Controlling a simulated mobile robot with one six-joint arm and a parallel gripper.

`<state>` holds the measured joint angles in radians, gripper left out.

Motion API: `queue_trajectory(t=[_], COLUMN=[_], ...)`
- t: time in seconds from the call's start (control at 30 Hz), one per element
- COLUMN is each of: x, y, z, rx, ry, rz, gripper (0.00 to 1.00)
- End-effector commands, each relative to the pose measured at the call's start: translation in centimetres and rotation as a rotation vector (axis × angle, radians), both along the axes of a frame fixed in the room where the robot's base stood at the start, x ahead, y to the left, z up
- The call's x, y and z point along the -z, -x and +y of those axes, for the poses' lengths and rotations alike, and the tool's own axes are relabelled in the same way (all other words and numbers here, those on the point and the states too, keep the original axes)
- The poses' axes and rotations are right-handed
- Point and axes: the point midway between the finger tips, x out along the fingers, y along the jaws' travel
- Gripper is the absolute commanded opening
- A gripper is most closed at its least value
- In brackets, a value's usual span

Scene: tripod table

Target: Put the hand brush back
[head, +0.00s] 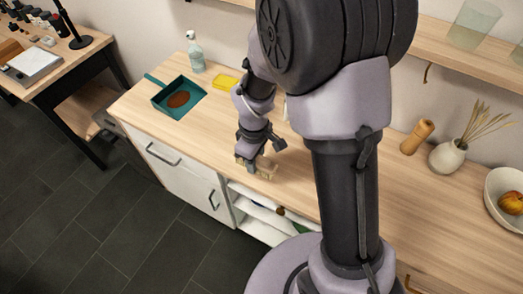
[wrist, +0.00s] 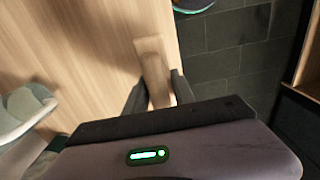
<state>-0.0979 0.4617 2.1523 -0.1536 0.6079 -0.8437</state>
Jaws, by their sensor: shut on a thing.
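The hand brush (head: 264,170) is a pale wooden and beige thing close to the counter's front edge in the head view. My gripper (head: 258,158) is over it and shut on it. In the wrist view the brush shows as a pale wooden block (wrist: 152,62) between the two dark fingers of my gripper (wrist: 157,92), sticking out beyond them. The brush is at or just above the counter top; I cannot tell if it touches. Its far side is partly hidden by the fingers.
On the wooden counter (head: 330,195), a teal dustpan (head: 166,99) holds a brown heap. A spray bottle (head: 195,53) and yellow sponge (head: 222,82) stand behind. A wooden mill (head: 417,137), white vase (head: 449,158) and fruit bowl (head: 495,190) are at right. Open shelves (head: 262,215) lie below.

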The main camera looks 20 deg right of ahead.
Motion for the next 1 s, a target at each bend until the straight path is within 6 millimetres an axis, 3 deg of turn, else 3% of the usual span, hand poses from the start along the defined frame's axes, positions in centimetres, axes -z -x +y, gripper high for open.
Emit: queue_trajectory(t=[0.1, 0.2, 0.4, 0.57, 0.93, 0.97, 1.0], x=[0.7, 0.8, 0.9, 4.5, 4.8, 4.7, 4.7], y=[-3.4, -5.4, -7.5, -7.4, -7.4, -7.4, -7.4], z=[-1.8, -2.8, -3.8, -3.8, -3.7, -3.7, -3.7], rx=[0.005, 0.002, 0.001, -0.002, -0.001, -0.001, -0.001], ry=[-0.001, 0.000, 0.000, 0.000, 0.000, 0.000, 0.000], rz=[-0.001, 0.000, 0.000, 0.003, 0.001, 0.001, 0.001], gripper=[0.00, 0.00, 0.00, 0.00, 0.00, 0.36, 0.44])
